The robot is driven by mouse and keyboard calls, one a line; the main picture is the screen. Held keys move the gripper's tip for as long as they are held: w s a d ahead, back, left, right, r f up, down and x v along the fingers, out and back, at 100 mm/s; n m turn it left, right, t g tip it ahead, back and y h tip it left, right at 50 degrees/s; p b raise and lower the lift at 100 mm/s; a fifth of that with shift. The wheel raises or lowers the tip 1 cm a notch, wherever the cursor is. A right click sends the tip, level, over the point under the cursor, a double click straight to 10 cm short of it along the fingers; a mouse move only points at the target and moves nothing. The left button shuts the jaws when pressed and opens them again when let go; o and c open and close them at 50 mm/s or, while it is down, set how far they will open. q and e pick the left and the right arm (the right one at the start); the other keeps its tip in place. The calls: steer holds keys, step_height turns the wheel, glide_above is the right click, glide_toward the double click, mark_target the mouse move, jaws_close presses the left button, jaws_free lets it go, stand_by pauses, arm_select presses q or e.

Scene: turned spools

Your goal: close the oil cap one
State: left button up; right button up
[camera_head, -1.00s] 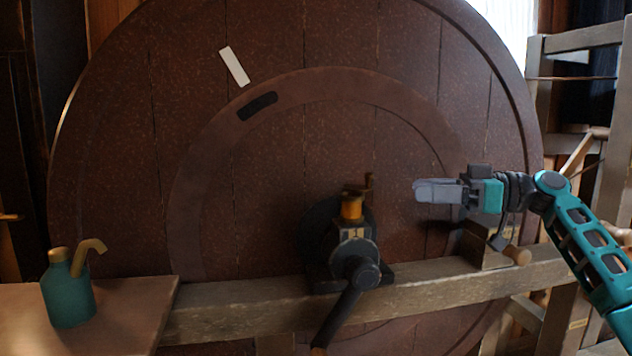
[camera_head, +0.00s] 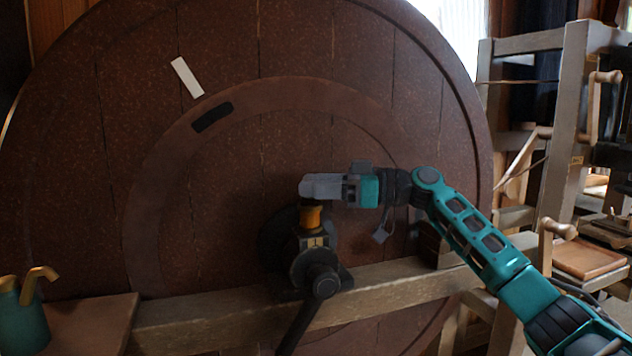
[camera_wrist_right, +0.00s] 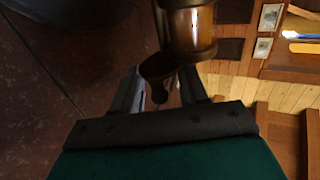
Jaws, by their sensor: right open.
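The brass oil cup (camera_head: 311,217) sits on top of the dark bearing housing (camera_head: 316,268) in front of the big wheel. Its cap stood upright a second ago in the head view and is now hidden behind my gripper there. My right gripper (camera_head: 306,187) is open, level, just above the cup. In the right wrist view the cup (camera_wrist_right: 188,28) is at the top. A dark rounded piece, apparently the cap (camera_wrist_right: 158,68), shows beside the cup and between the two fingers (camera_wrist_right: 160,90); I cannot tell whether they touch it. My left gripper is not in view.
A large red-brown wheel (camera_head: 230,190) fills the background. A wooden beam (camera_head: 200,315) carries the housing, whose dark lever hangs down in front. A green oil can (camera_head: 22,318) stands on a ledge at left. Wooden frames (camera_head: 555,120) stand at right.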

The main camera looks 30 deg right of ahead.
steer(key=shift+c, duration=0.4)
jaws_close()
